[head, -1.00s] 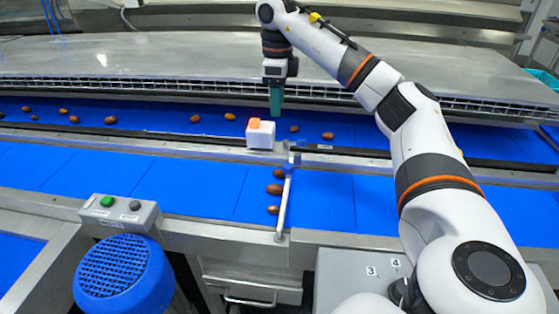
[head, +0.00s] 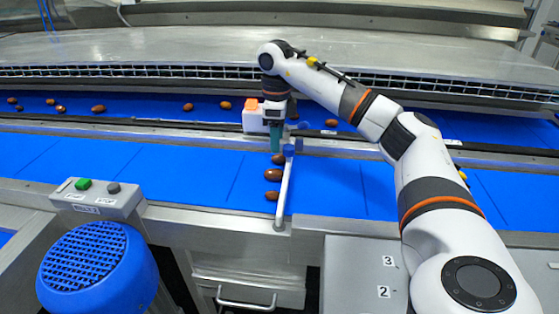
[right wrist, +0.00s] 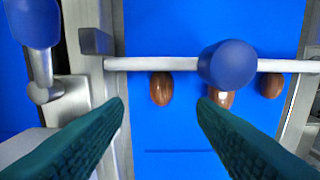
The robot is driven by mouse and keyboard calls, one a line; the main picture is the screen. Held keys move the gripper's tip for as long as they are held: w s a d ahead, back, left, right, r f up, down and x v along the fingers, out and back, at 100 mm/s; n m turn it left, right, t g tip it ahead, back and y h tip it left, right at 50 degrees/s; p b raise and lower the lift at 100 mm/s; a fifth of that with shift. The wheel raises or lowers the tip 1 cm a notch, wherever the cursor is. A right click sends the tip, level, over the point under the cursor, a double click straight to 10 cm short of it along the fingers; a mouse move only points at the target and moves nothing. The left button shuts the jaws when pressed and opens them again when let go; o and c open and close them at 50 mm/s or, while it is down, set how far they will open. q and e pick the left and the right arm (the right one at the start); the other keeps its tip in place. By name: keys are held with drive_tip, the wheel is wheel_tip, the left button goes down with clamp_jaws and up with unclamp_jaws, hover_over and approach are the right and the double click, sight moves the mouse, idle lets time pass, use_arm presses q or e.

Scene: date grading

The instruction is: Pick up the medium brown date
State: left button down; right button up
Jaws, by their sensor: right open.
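Three brown dates lie in a row on the near blue belt against a pale bar: a far one (head: 278,159), a middle one (head: 272,175) and a near one (head: 271,196). I cannot tell for certain which is the medium one. My right gripper (head: 276,150), with teal fingers, points down above the far end of this row, open and empty. In the right wrist view the dates show ahead of the open fingers: left (right wrist: 162,88), middle (right wrist: 222,99) and right (right wrist: 271,84). A blue knob partly hides the middle one. My left gripper is not in view.
The pale bar (head: 284,191) with its blue knob (right wrist: 227,64) crosses the near belt (head: 190,170) beside the dates. A white box (head: 252,121) with an orange top stands behind my gripper. More dates lie on the far belt. A button box (head: 98,199) stands front left.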

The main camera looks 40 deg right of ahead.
sight(278, 155)
wheel_tip(278, 155, down, 5)
drive_tip(key=shift+s+f, duration=0.15)
drive_tip(key=shift+f, duration=0.05)
drive_tip(key=c, duration=0.7)
